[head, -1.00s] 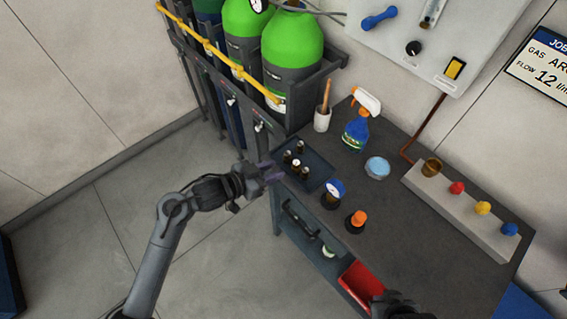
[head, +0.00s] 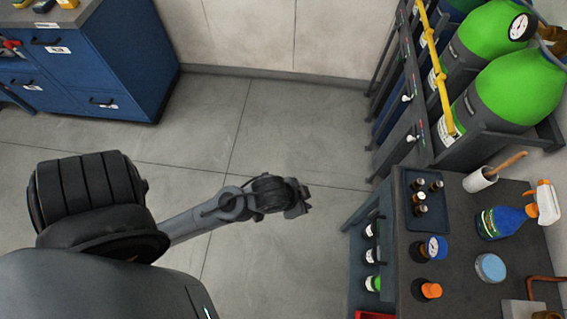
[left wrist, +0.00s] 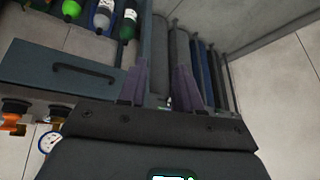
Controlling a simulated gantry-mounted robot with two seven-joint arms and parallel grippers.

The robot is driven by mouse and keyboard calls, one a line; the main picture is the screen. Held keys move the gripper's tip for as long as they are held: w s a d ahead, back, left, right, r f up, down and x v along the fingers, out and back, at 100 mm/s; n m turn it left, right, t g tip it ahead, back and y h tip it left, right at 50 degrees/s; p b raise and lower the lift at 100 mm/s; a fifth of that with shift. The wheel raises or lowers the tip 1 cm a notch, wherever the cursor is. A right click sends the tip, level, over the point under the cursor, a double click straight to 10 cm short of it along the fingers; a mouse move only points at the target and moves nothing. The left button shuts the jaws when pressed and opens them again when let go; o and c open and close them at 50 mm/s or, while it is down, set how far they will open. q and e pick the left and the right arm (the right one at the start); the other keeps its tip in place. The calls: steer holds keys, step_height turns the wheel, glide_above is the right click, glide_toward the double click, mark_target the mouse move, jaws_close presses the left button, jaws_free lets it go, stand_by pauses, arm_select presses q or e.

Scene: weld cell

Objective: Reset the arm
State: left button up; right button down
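My left arm reaches in from the left in the head view, and its gripper (head: 301,203) hangs over bare floor, left of the dark workbench (head: 462,215) and apart from it. In the left wrist view the two fingers of the left gripper (left wrist: 160,85) stand apart with a gap between them and nothing held. My right gripper is not in the head view now.
Green gas cylinders (head: 500,95) stand in a rack at the upper right. A small tray of dark fittings (head: 427,222), a spray bottle (head: 500,222) and a blue-lidded tin (head: 490,267) are on the bench. A blue cabinet (head: 110,60) stands upper left. The floor between is clear.

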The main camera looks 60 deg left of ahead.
arm_select(q)
steer(key=s+g, duration=0.2)
steer(key=s, duration=0.4)
steer(key=shift+a+n, duration=0.3)
steer(key=shift+n, duration=0.1)
steer(key=shift+r, duration=0.15)
step_height(320, 180, up, 32)
steer(key=p, duration=3.2)
steer(key=shift+o, duration=0.4)
